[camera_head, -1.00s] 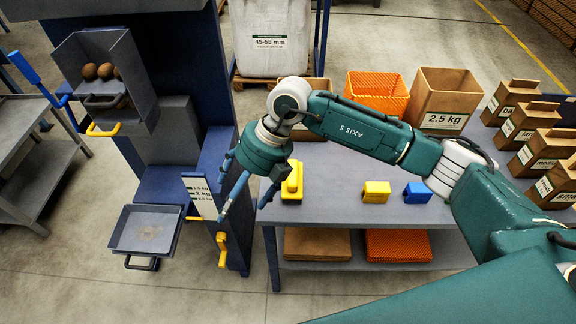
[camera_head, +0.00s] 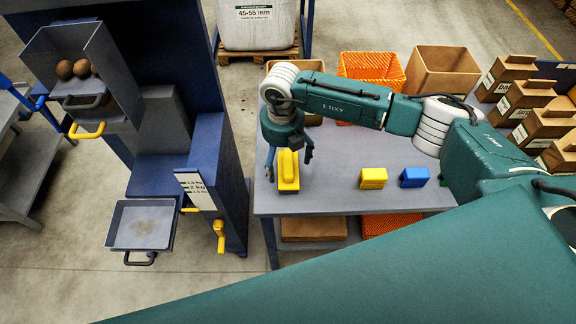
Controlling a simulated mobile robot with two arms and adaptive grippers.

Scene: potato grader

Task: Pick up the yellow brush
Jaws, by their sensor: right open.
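A yellow brush (camera_head: 288,173) lies near the left end of the grey table, with its long side pointing away from me. My right gripper (camera_head: 290,168) is open and points down at the brush. One finger shows on the left of the brush and one on the right. I cannot tell how far above the table the fingertips are. The far part of the brush is partly hidden by the gripper. My left gripper is not in view.
On the table (camera_head: 330,200) stand a yellow block (camera_head: 373,178) and a blue block (camera_head: 414,177), right of the brush. Behind are an orange crate (camera_head: 372,66) and cardboard boxes (camera_head: 447,70). The blue grader (camera_head: 222,150) with a yellow handle (camera_head: 219,236) stands close on the left.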

